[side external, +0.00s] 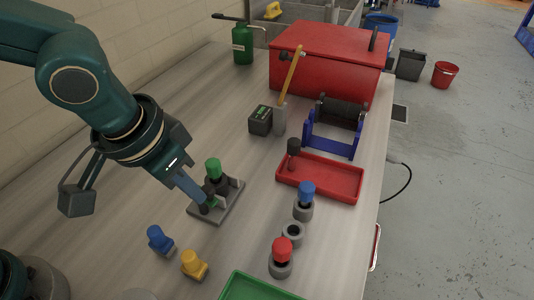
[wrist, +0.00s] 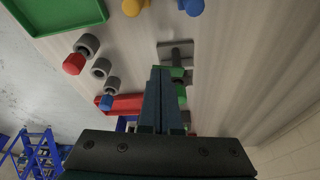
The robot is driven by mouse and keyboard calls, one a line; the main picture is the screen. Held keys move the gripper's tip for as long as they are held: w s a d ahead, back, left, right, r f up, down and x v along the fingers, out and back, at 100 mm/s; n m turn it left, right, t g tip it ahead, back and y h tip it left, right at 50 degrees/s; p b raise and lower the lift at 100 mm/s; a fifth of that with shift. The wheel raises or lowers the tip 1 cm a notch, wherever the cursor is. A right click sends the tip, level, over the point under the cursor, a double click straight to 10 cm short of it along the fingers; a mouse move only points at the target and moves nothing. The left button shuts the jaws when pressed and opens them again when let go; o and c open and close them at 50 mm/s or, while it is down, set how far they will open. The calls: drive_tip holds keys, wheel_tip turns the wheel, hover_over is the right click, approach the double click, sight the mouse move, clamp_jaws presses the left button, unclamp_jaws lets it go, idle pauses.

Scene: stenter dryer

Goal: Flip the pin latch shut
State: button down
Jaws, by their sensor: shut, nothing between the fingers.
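The pin latch appears to be the grey base plate (side external: 230,208) with dark upright parts and a green piece, on the bench left of centre. A green-capped dark peg (side external: 213,168) stands at its far side. My gripper (side external: 204,207) is shut and empty, its tips low at the near left part of the plate. The tips hide part of the latch, so I cannot tell whether they touch it or how its pin lies. In the wrist view, my gripper (wrist: 161,70) points beside the latch's green part (wrist: 177,72), with a grey bar (wrist: 181,52) beyond.
A blue knob (side external: 159,240) and a yellow knob (side external: 194,264) lie close in front. Red-capped (side external: 281,252) and blue-capped (side external: 306,192) pegs in grey holders stand to the right. A red tray (side external: 322,191) and a blue roller stand (side external: 333,146) are farther back. The bench left of the latch is clear.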

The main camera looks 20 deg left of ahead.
drive_tip(key=n, duration=0.2)
drive_tip(key=w+d+n+y, duration=0.1)
drive_tip(key=n, duration=0.1)
drive_tip(key=n+y, duration=0.1)
drive_tip(key=n, duration=0.1)
drive_tip(key=shift+w+d+n, duration=0.25)
drive_tip(key=shift+w+n, duration=0.05)
drive_tip(key=shift+w, duration=0.1)
drive_tip(key=n, duration=0.2)
drive_tip(key=w+n+y, duration=0.1)
drive_tip(key=n, duration=0.1)
drive_tip(key=w+n+g, duration=0.1)
drive_tip(key=shift+d+n, duration=0.1)
drive_tip(key=shift+n, duration=0.3)
drive_tip(key=shift+w, duration=0.2)
idle(0.3)
